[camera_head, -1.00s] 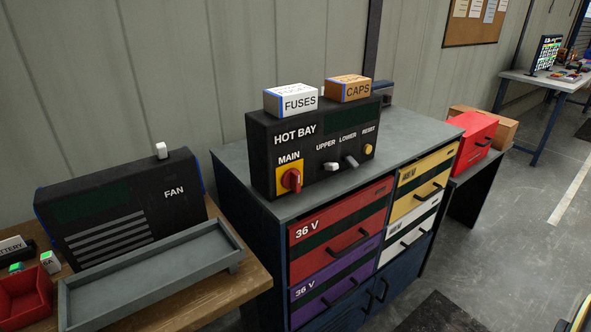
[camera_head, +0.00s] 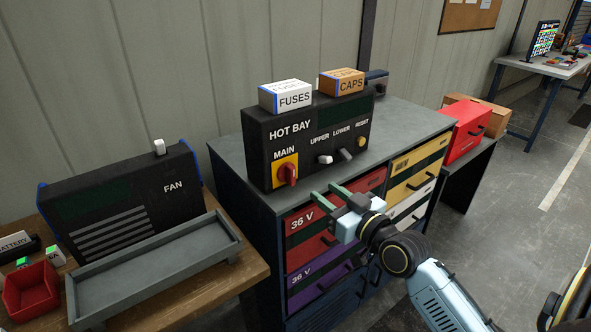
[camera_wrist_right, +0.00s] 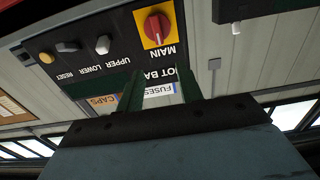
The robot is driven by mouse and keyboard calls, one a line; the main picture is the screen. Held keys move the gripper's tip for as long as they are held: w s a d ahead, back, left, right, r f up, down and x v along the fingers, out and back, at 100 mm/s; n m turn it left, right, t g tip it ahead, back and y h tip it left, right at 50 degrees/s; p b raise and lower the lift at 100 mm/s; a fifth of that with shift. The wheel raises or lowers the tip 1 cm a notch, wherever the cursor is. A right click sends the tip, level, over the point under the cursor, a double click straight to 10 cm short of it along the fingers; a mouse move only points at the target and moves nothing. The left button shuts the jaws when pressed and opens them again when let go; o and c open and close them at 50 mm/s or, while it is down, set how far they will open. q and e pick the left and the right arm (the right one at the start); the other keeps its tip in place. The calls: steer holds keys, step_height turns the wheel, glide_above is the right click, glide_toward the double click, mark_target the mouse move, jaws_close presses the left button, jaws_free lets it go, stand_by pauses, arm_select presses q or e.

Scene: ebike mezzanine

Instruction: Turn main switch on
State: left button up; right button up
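The main switch (camera_head: 287,172) is a red rotary knob on a yellow plate, at the lower left of the black HOT BAY panel (camera_head: 318,118). My left gripper is not in view.
Upper and lower toggles (camera_head: 325,160) and a yellow reset button (camera_head: 362,142) sit right of the knob. A FUSES box (camera_head: 293,98) and a CAPS box (camera_head: 350,86) stand on the panel. Drawers with handles front the cabinet. A FAN unit (camera_head: 120,205) and grey tray (camera_head: 160,262) are left.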

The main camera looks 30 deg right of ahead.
mark_target(294, 170)
steer(key=w, duration=0.8)
steer(key=w+a, duration=0.1)
steer(key=w, duration=0.3)
steer(key=shift+f+p, duration=0.1)
steer(key=shift+p, duration=0.2)
jaws_close()
